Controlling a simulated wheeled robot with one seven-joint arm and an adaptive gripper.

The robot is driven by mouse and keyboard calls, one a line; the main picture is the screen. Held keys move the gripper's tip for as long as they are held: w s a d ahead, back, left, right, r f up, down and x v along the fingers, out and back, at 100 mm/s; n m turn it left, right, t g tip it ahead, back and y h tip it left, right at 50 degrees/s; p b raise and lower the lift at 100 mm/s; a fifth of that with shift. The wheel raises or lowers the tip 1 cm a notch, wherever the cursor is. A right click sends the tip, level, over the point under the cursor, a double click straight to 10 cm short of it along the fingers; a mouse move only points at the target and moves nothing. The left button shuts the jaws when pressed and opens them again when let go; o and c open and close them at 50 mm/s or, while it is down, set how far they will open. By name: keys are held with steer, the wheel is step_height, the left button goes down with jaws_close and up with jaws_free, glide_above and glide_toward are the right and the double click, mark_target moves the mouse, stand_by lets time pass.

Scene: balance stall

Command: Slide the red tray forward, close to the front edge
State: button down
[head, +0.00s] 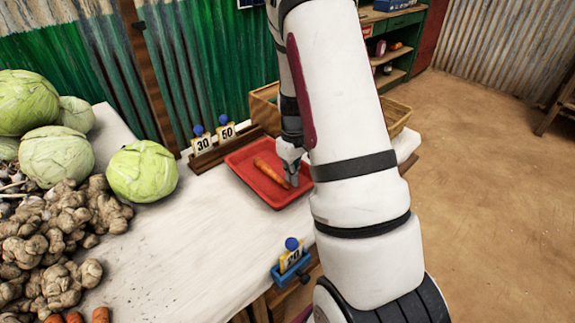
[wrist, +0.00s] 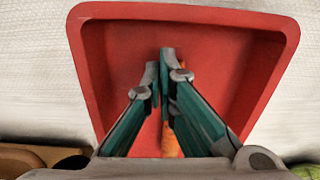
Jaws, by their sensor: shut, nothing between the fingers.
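The red tray (head: 247,178) lies on the white-topped table, with a carrot (head: 270,172) in it. In the head view my arm hides part of the tray's right side. My gripper (head: 291,182) points down over the tray's right part, beside the carrot. In the wrist view the tray (wrist: 115,70) fills the middle, and my gripper (wrist: 160,55) is shut with its fingertips together inside the tray's outline. Whether the fingertips touch the tray floor I cannot tell. The carrot (wrist: 170,140) shows partly behind the fingers.
Cabbages (head: 142,171) and ginger (head: 60,230) crowd the table's left. Price cards (head: 214,138) stand behind the tray. A yellow crate (head: 264,108) is at the back right, partly behind my arm. A blue card holder (head: 291,268) sits at the front edge. White tabletop between is clear.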

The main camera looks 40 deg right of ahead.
steer(key=shift+s, duration=0.95)
steer(key=s, duration=0.7)
steer(key=shift+s+d, duration=0.1)
steer(key=shift+s, duration=0.25)
steer(key=shift+w, duration=0.1)
steer(key=shift+w, duration=0.3)
steer(key=w, duration=0.2)
steer(key=w+r, duration=0.1)
steer(key=shift+w, duration=0.35)
step_height(320, 180, up, 9)
steer(key=p, duration=0.2)
steer(key=shift+s, duration=0.2)
